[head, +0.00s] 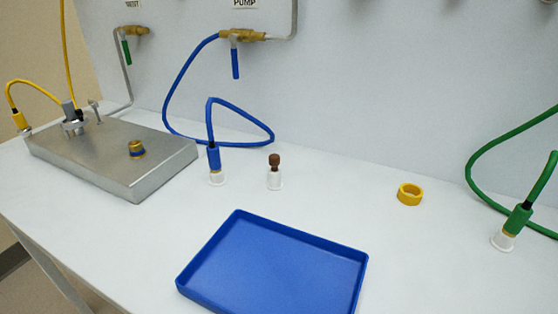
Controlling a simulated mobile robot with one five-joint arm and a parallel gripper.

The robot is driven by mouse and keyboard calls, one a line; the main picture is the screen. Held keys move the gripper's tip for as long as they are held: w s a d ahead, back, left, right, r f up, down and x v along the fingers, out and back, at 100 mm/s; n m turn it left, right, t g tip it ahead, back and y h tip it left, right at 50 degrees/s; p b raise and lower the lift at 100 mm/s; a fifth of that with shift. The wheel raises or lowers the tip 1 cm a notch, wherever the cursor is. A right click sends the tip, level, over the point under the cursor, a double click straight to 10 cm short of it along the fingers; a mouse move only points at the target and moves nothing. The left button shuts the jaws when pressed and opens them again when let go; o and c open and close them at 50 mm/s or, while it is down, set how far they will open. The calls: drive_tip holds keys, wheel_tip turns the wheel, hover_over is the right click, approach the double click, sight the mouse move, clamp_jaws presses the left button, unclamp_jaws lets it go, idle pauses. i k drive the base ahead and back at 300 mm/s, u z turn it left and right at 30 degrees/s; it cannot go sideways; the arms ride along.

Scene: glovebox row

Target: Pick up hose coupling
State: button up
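Several hose ends show in the head view, and I cannot tell which one the task means. A green hose coupling (518,218) stands slightly tilted in a white holder (503,240) at the right edge. A yellow hose coupling (19,121) is at the far left, beside the metal block. A brass fitting with a blue band (137,149) sits on top of the metal block (115,155). My gripper is not in view.
An empty blue tray (240,213) lies at the front middle. A yellow ring (410,194) lies on the white bench at right. Valves and hoses hang on the back wall. Bench right of the tray is clear.

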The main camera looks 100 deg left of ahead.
sight(212, 149)
drive_tip(key=u, duration=0.35)
drive_tip(key=i, duration=0.1)
drive_tip(key=z, duration=0.25)
drive_tip(key=k, duration=0.1)
drive_tip(key=u, duration=3.35)
drive_tip(key=k, duration=0.3)
drive_tip(key=u, duration=1.95)
drive_tip(key=k, duration=0.6)
drive_tip(key=z, duration=0.35)
drive_tip(key=i, duration=1.65)
drive_tip(key=u, duration=0.3)
